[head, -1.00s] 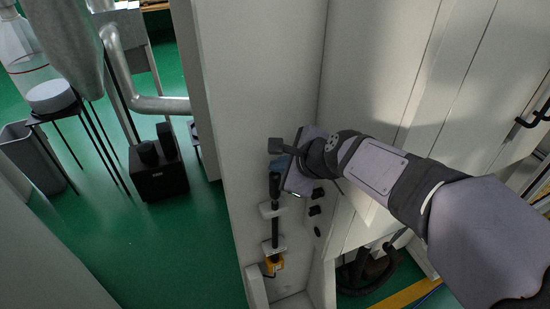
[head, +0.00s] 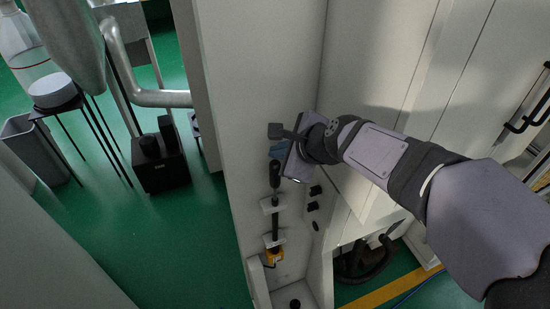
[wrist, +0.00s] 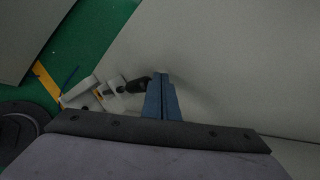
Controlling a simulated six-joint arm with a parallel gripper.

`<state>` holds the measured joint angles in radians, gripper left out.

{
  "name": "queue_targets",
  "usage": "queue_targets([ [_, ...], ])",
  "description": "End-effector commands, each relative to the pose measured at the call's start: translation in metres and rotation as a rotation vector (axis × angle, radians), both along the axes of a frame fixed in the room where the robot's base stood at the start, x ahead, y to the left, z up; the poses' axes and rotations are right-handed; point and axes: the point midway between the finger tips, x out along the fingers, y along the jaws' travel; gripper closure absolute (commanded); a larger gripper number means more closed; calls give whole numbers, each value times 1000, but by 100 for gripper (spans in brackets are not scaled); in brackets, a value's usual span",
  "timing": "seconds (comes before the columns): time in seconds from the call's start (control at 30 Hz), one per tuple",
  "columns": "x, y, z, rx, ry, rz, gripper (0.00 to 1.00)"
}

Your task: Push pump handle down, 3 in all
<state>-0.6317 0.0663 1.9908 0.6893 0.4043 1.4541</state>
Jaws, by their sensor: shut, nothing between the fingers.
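The pump stands upright against the pale wall panel. Its black handle (head: 275,176) tops a dark rod held by white brackets (head: 272,204), with a yellow part (head: 272,257) at the lower end. My gripper's blue fingers (head: 279,152) are shut and empty, just above the handle's top. In the wrist view the shut fingers (wrist: 162,98) point past the black handle (wrist: 138,83), which shows right beside them. I cannot tell whether they touch. The fingers partly hide the handle's end there.
Small black knobs (head: 314,191) sit on the panel right of the pump. White cabinet doors (head: 390,60) stand close on the right. A black box (head: 160,165) and a stool with a white disc (head: 54,92) stand on the green floor at left.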

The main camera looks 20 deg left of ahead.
Motion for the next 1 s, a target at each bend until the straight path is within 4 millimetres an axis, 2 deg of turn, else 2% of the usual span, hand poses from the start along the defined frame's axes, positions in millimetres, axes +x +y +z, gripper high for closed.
queue_targets([
  [0.37, 0, 0, 3, 1, -2, -1, 100],
  [1.0, 0, 0, 51, 1, -1, 0, 100],
])
